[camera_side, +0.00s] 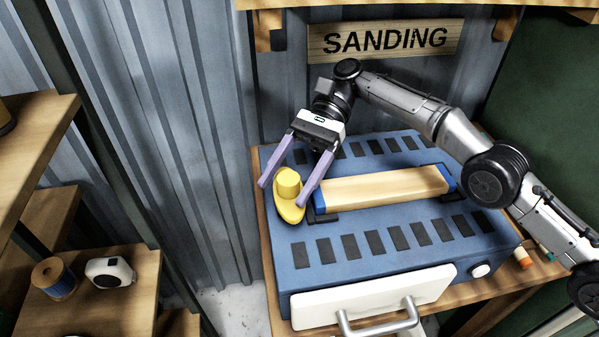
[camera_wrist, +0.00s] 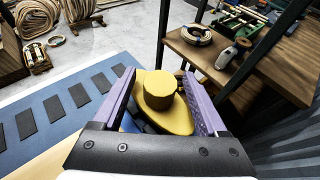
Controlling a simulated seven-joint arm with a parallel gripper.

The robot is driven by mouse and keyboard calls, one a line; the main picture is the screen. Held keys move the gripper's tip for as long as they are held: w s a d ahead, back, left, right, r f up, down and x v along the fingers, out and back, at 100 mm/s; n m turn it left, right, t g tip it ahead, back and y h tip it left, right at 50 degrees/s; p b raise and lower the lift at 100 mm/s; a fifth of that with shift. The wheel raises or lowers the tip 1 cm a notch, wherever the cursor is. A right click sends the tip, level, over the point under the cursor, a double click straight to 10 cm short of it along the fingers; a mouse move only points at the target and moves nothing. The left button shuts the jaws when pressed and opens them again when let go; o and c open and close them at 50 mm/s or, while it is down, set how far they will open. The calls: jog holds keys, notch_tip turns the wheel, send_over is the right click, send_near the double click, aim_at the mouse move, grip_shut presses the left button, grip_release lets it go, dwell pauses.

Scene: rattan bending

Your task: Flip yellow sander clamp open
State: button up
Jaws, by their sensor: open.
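The yellow clamp (camera_side: 287,193) is a flat oval lever with a round knob on top. It sits at the left end of the blue sander (camera_side: 430,263), beside the wooden block with blue ends (camera_side: 380,187). In the wrist view the clamp (camera_wrist: 158,88) shows between the two purple fingers. My gripper (camera_side: 285,193) is open, with one finger on each side of the knob; the wrist view also shows my gripper (camera_wrist: 160,90) with gaps beside the knob. I cannot tell whether a finger touches the clamp. The clamp's base is partly hidden.
A white drawer front with a metal handle (camera_side: 378,316) is on the sander's front. A wooden shelf at left holds a spool (camera_side: 54,279) and a tape measure (camera_side: 110,272). A corrugated metal wall stands behind, with a SANDING sign (camera_side: 386,40). A wooden shelf overhangs above.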

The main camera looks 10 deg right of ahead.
aim_at(293, 180)
jog(key=shift+r, duration=1.45)
jog(key=shift+s+d+r, duration=0.15)
jog(key=shift+d+r, duration=0.05)
jog(key=shift+r, duration=0.2)
jog(key=shift+s+d+r, duration=0.15)
jog(key=shift+r, duration=0.2)
jog(key=s+d+r, duration=0.8)
jog(key=s+d, duration=0.1)
jog(key=shift+d+r, duration=0.2)
jog(key=shift+r, duration=0.1)
jog(key=shift+s, duration=0.1)
